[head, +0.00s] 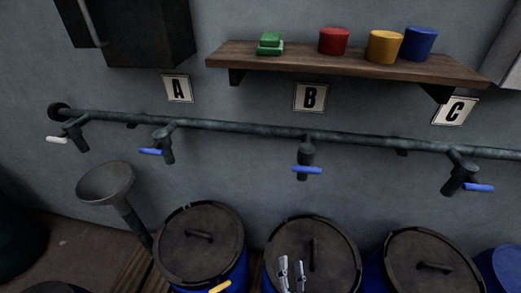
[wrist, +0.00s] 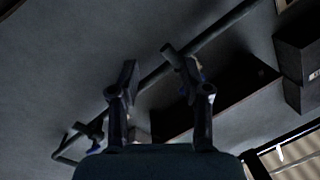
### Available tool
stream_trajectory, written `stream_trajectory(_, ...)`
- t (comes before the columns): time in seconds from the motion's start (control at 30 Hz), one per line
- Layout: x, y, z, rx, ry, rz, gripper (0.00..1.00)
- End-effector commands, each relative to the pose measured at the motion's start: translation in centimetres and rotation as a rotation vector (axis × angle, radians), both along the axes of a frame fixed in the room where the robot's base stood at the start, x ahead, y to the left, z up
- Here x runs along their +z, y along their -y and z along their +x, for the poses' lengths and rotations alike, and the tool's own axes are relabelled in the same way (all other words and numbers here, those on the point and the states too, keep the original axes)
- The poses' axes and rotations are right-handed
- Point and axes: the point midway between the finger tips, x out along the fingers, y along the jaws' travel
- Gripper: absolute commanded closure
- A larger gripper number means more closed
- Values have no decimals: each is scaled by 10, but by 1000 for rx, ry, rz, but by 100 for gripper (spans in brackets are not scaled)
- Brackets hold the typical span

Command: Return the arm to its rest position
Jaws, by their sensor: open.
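My gripper (head: 291,265) shows at the bottom edge of the head view, in front of the lid of the middle vat (head: 318,238). Only its two pale fingertips are visible there, pointing up and a little apart; the rest of my arm is below the frame. In the wrist view my gripper (wrist: 160,82) has its two dark fingers spread, with nothing between them. Behind the fingers I see the grey wall, the pipe (wrist: 232,22) and a dark box shape (wrist: 235,85). I cannot tell the gripper's exact distance from the lid.
A pipe (head: 240,127) with several taps runs along the wall above lidded blue vats (head: 200,243). A funnel (head: 106,184) stands at left. A shelf (head: 300,62) holds a green block (head: 270,43) and red (head: 334,41), yellow (head: 384,47) and blue (head: 419,43) cylinders.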

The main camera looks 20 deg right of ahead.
Motion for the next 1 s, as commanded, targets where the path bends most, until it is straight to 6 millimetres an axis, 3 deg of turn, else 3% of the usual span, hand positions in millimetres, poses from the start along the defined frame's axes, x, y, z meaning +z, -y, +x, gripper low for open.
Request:
stream_trajectory(0.03, 31, -31, 17, 113, 10, -59, 52)
stream_trajectory(0.1, 68, -81, 32, 286, -13, -161, 52)
stream_trajectory(0.2, 114, -147, 35, 492, -111, -339, 52)
stream_trajectory(0.3, 139, -180, 20, 569, -247, -473, 52)
stream_trajectory(0.4, 158, -187, -3, 553, -382, -551, 52)
stream_trajectory(0.53, 182, -176, -42, 453, -532, -566, 52)
stream_trajectory(0.57, 201, -174, -45, 441, -549, -560, 52)
stream_trajectory(0.6, 222, -173, -43, 444, -551, -558, 52)
stream_trajectory(0.8, 298, -172, -43, 444, -554, -558, 52)
stream_trajectory(0.9, 334, -172, -43, 443, -554, -558, 52)
stream_trajectory(1.0, 358, -171, -42, 443, -556, -558, 52)
